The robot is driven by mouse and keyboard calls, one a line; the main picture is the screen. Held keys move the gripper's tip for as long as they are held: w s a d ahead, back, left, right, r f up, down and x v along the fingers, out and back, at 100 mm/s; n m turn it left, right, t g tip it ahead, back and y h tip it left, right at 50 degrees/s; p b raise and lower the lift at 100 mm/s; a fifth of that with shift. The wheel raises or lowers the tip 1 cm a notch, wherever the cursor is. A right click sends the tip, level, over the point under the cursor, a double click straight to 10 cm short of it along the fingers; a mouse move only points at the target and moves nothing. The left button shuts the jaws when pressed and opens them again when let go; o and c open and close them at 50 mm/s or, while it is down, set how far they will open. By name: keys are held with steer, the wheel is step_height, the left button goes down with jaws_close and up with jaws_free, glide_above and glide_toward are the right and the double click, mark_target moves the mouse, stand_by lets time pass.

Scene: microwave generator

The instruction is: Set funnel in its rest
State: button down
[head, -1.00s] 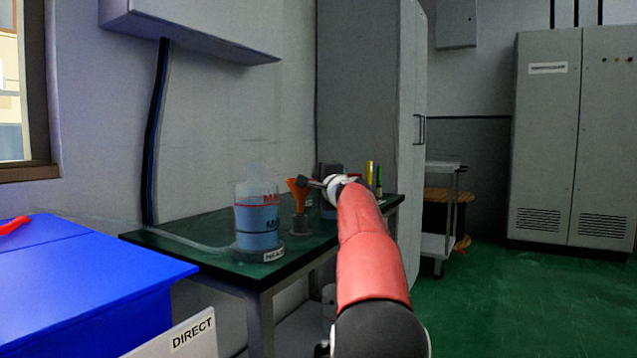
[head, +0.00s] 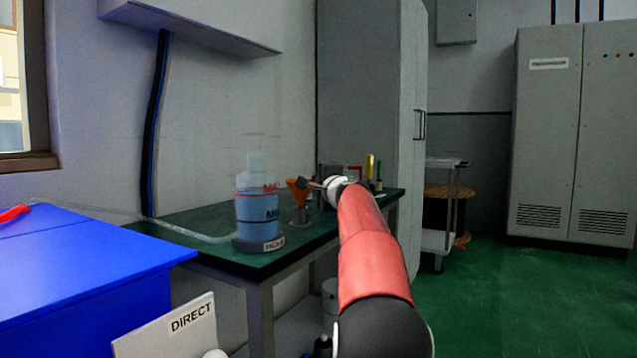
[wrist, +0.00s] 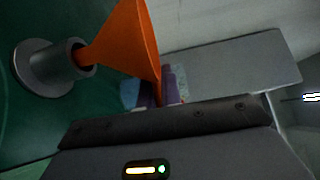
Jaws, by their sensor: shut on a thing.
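The orange funnel (head: 298,186) is held by my gripper (head: 309,184) above the bench. In the wrist view the funnel (wrist: 132,42) lies between the fingers of my gripper (wrist: 160,88), which is shut on it. Its rest is a grey hollow cylinder on a round flange (wrist: 50,66), standing on the green bench top. In the head view the rest (head: 300,216) is right below the funnel. The funnel's narrow end is at the mouth of the rest in the wrist view; how deep it goes in is hidden.
A bottle of blue liquid (head: 257,211) with level marks stands left of the rest on the green bench (head: 190,222). A clear hose runs left from it. Yellow and green upright items (head: 370,168) stand behind my arm. A blue box (head: 80,270) is at the lower left.

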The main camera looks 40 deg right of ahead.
steer(key=shift+f, duration=1.15)
steer(key=c, duration=1.5)
jaws_free()
steer(key=shift+v, duration=3.9)
steer(key=shift+w, duration=0.1)
